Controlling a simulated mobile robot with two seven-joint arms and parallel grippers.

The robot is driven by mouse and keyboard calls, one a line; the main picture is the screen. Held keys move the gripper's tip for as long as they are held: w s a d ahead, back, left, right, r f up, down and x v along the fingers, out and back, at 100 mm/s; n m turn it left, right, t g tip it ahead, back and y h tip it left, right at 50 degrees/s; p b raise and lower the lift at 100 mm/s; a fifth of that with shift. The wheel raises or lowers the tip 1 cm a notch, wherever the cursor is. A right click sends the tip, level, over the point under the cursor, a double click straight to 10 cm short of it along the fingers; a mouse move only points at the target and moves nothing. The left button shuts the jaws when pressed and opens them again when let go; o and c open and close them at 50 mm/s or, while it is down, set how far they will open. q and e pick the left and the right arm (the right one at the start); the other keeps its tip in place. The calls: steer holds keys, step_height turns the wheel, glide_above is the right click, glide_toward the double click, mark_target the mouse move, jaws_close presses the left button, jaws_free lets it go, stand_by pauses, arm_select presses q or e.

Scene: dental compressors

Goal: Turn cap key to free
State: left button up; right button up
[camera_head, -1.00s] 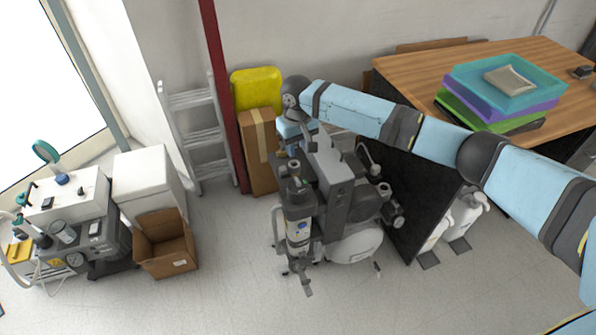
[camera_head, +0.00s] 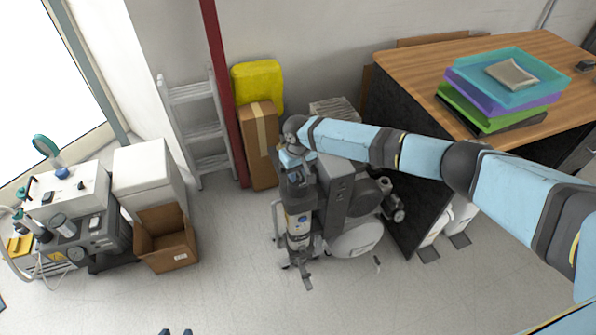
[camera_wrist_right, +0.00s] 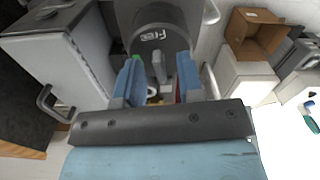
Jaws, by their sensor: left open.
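The compressor (camera_head: 340,200) stands mid-floor with an upright grey cylinder (camera_head: 299,222). My right gripper (camera_wrist_right: 160,72) is over the top of this cylinder, which it partly hides in the head view. In the right wrist view, its two blue fingers are apart. A narrow grey upright piece (camera_wrist_right: 158,65), possibly the cap key, shows between them, with gaps on both sides. Behind is a dark round surface (camera_wrist_right: 150,18) with white lettering that seems to read "Free". A bit of green and a bit of red show by the fingers. My left gripper (camera_head: 175,332) shows only its separated tips at the bottom edge.
A desk with stacked trays (camera_head: 505,90) stands at right. A tall cardboard box (camera_head: 258,150), yellow case (camera_head: 257,85) and ladder (camera_head: 195,125) are behind. An open carton (camera_head: 166,245) and another machine (camera_head: 70,225) stand at left. Floor in front is clear.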

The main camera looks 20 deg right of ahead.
mark_target(298, 174)
jaws_close()
steer(key=shift+r+p, duration=0.1)
steer(key=shift+p, duration=0.2)
steer(key=shift+n, duration=0.6)
jaws_free()
step_height(298, 174, up, 14)
